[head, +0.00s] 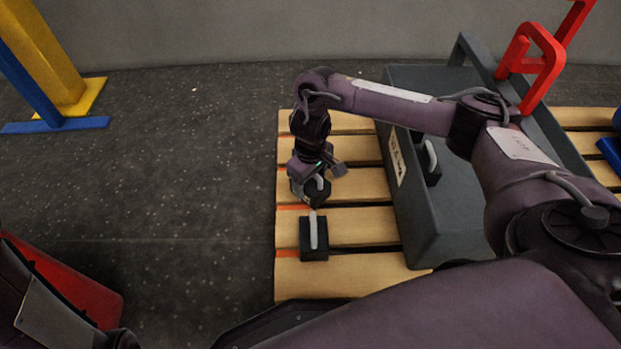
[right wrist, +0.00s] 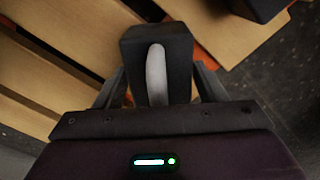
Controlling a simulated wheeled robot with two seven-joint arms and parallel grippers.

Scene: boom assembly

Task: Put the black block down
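A black block with a pale grey handle (right wrist: 157,75) sits between the two fingers of my right gripper (right wrist: 162,88) in the right wrist view, with the fingers against its sides. In the head view my right gripper (head: 316,178) points down over the left part of the wooden pallet, and the held block (head: 318,192) shows just below it. I cannot tell whether it touches the slats. A second black block with a grey handle (head: 314,240) stands on the pallet nearer to me. My left gripper is not in view.
Red handles (head: 541,60) rise at the back right. A blue and yellow stand (head: 60,75) is far left. Dark floor left of the pallet is clear.

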